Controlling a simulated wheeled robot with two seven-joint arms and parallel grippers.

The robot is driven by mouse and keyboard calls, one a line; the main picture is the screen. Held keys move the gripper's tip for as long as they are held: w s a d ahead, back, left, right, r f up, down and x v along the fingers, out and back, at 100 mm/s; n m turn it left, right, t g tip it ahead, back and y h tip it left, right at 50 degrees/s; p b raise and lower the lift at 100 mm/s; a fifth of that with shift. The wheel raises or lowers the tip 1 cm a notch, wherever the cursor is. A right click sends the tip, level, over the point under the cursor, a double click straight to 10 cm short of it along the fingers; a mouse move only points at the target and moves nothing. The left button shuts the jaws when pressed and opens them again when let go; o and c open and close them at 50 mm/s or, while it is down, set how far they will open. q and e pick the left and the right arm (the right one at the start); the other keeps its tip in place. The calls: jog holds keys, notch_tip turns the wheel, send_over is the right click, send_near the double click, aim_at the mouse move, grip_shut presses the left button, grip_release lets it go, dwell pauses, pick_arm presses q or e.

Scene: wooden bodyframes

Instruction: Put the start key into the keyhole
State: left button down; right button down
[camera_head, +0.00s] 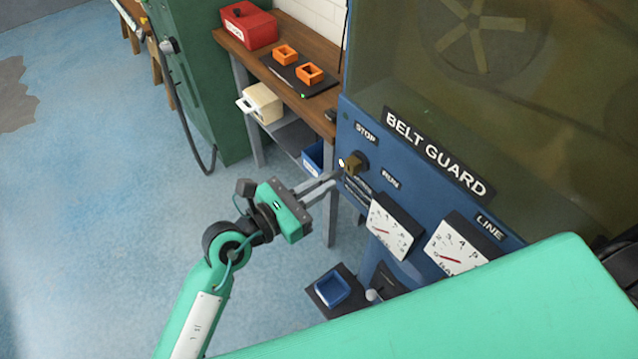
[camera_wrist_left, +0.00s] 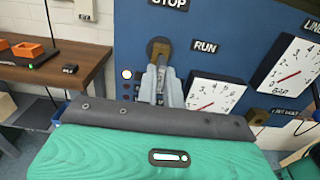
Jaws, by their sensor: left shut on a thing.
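The start key (camera_head: 354,162) shows as a small brass-coloured block at the tips of my left gripper (camera_head: 341,173), against the blue machine panel between the STOP and RUN labels. In the left wrist view the brass key (camera_wrist_left: 159,48) stands just beyond the shut fingers of the left gripper (camera_wrist_left: 160,68), in front of a dark round fitting. The keyhole is hidden behind the key and fingertips, so I cannot tell how deep the key sits. My right gripper is not in view.
The blue panel (camera_head: 352,122) carries two white gauges (camera_head: 394,226) below right of the key and a small lit button (camera_wrist_left: 127,74) beside it. A wooden bench (camera_head: 321,119) with orange parts and a red box (camera_head: 248,26) stands behind. Open floor lies left.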

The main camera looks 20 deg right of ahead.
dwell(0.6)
pick_arm(q)
jog(key=shift+p+x, duration=0.7)
jog(key=shift+x, duration=0.7)
jog(key=c, duration=1.5)
grip_release()
jog(key=shift+o, duration=0.2)
jog(key=shift+s+a+f, duration=0.1)
jog(key=shift+a+f, duration=0.05)
jog(key=shift+a, duration=0.2)
jog(key=b+v, duration=0.4)
jog(key=v, duration=0.9)
